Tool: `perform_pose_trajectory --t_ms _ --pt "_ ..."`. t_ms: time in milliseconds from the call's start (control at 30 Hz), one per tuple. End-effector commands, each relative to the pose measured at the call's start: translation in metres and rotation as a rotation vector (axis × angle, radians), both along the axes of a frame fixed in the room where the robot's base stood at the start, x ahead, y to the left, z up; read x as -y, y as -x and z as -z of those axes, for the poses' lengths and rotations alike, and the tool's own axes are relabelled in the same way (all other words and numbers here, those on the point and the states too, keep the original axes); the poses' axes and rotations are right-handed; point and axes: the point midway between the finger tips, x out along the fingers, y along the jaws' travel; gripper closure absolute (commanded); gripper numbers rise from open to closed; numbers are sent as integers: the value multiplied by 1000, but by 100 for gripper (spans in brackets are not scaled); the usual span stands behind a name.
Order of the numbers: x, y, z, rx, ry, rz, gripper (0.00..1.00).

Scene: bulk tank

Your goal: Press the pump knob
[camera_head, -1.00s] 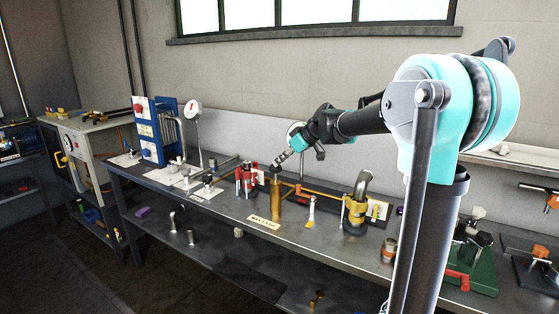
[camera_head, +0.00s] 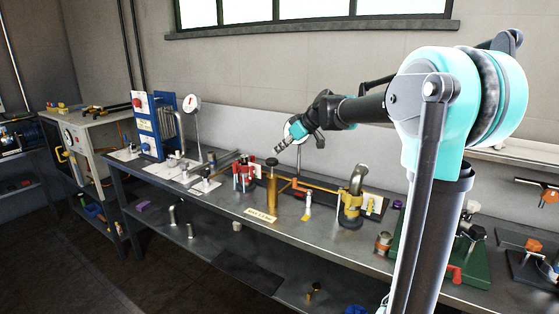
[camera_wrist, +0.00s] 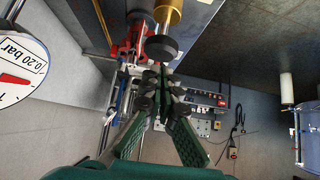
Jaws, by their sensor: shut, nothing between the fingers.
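The pump is an upright brass cylinder (camera_head: 272,190) on the bench, with a dark round knob (camera_head: 271,162) on top. In the wrist view the dark knob (camera_wrist: 161,48) shows just beyond my fingertips, with the brass body (camera_wrist: 168,14) behind it. My gripper (camera_head: 277,149) is above the knob and slightly to its right in the head view, pointing down and left. In the wrist view my gripper (camera_wrist: 162,74) has its fingers together and empty. A small gap appears between fingertips and knob, but contact is hard to judge.
A pressure gauge (camera_wrist: 14,75) with a red mark and 0.20 bar lettering is at the wrist view's left. Red fittings (camera_head: 243,175) stand left of the pump. A yellow-banded curved pipe (camera_head: 353,200) stands right. A label plate (camera_head: 260,215) lies in front.

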Motion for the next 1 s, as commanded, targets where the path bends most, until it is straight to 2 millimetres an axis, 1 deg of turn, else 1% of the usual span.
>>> perform_pose_trajectory --t_ms 33,200,400,600,1000 --pt "9 5 -9 0 -1 4 100" --pt "30 17 -34 1 -1 3 100" --pt "46 27 -53 0 -2 1 100" --pt "51 30 -59 0 -2 2 100" --pt "51 30 -59 0 -2 1 100"
